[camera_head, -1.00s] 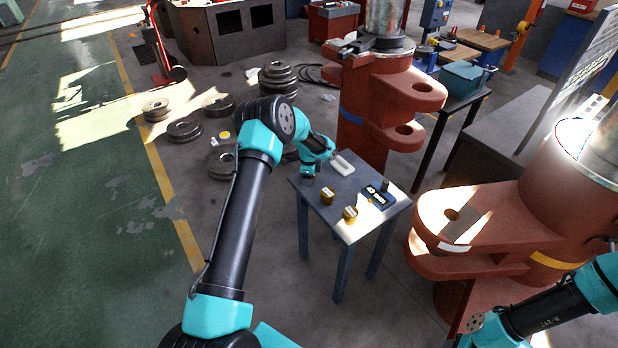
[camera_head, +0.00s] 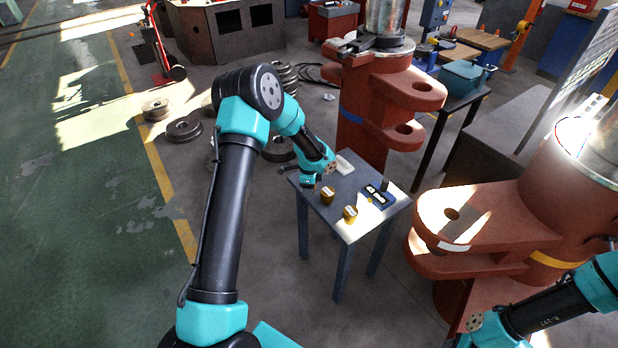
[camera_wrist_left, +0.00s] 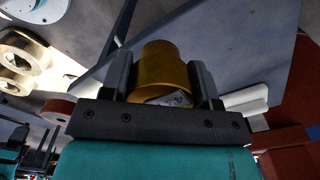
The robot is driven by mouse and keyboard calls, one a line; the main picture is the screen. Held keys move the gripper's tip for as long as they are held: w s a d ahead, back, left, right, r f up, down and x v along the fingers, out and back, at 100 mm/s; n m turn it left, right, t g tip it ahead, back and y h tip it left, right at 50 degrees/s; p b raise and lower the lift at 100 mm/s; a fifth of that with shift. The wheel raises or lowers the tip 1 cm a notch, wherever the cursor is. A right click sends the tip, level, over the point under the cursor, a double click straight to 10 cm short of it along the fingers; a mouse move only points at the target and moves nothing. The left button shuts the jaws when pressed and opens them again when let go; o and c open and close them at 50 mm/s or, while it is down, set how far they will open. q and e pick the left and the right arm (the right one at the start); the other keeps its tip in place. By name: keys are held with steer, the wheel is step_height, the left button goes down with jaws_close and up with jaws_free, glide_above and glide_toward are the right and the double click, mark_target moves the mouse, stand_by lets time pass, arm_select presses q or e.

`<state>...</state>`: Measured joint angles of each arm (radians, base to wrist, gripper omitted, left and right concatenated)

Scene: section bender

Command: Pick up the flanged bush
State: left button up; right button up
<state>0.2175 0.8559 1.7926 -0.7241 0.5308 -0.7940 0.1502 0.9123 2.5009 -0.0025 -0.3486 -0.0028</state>
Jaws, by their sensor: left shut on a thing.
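A gold flanged bush (camera_wrist_left: 165,70) with a white label sits between the two dark fingers of my left gripper (camera_wrist_left: 162,78) in the left wrist view; the gripper is shut on it. In the head view this bush (camera_head: 327,196) is at the left part of the small blue-grey table (camera_head: 340,228), just under my left gripper (camera_head: 322,186). I cannot tell whether it still touches the tabletop. A second gold bush (camera_head: 350,214) stands nearer the table's front corner, apart from the gripper. My right arm shows at the lower right, but its gripper is out of view.
A dark blue tray (camera_head: 388,203) with small items lies at the table's right side. A white piece (camera_head: 344,163) lies near the back. A small gold piece (camera_head: 369,200) is beside the tray. Large red-brown machine parts (camera_head: 372,110) stand close behind and to the right (camera_head: 470,220).

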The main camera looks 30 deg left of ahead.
arm_select(q)
steer(key=s+d, duration=0.3)
steer(key=s, duration=0.2)
steer(key=shift+s+d+r, duration=0.25)
steer(key=shift+s+r, duration=0.05)
steer(key=shift+s, duration=0.05)
